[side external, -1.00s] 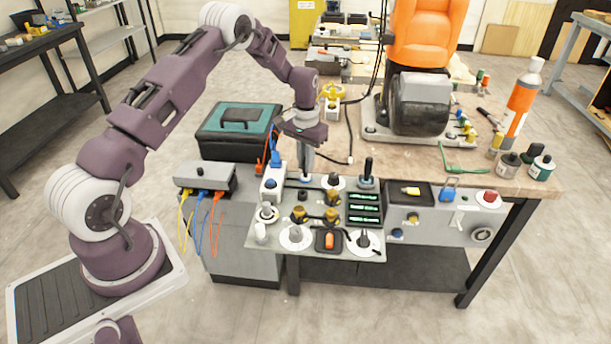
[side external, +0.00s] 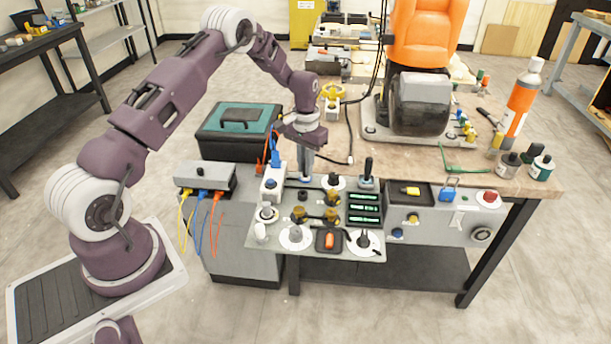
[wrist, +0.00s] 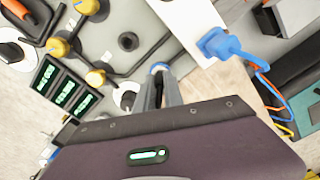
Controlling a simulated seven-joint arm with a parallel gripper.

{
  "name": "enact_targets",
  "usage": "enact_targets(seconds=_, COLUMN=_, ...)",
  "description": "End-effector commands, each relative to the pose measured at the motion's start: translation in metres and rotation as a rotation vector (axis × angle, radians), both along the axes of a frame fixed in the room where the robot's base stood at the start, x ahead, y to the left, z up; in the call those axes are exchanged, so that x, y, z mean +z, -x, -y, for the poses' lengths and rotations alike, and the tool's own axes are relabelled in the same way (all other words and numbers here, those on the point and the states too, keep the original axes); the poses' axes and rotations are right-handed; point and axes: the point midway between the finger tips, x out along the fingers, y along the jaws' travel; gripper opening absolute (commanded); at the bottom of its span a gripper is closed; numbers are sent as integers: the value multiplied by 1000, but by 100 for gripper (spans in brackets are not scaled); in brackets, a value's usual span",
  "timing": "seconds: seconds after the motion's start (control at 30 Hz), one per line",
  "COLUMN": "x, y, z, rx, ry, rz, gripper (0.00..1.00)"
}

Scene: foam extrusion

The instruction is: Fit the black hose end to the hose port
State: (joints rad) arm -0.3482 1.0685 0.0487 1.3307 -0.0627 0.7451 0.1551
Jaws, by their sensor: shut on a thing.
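My gripper (side external: 305,168) points down at the back left of the grey panel. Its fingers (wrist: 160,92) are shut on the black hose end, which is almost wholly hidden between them. The black hose (side external: 349,138) lies on the bench behind and runs toward my gripper. Directly at the fingertips is a round fitting with a blue ring (wrist: 159,67), which looks like the hose port. I cannot tell whether the hose end touches it or sits in it.
Close by stand a white box with a blue plug (wrist: 213,42), a black round cap (wrist: 128,41) and yellow-knobbed valves (wrist: 95,77). A green-and-black case (side external: 240,130) stands behind to the left.

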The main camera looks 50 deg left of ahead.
Motion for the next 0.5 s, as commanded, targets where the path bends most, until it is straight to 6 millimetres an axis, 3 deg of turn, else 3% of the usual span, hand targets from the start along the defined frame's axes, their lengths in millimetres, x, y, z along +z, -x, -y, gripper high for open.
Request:
enact_targets(seconds=0.03, x=-1, y=0, z=0, rx=0, ry=0, rz=0, gripper=14)
enact_targets(seconds=0.17, x=0, y=0, z=0, rx=0, ry=0, rz=0, gripper=38)
enact_targets(seconds=0.5, x=7, y=-1, z=0, rx=0, ry=-1, rz=2, gripper=38)
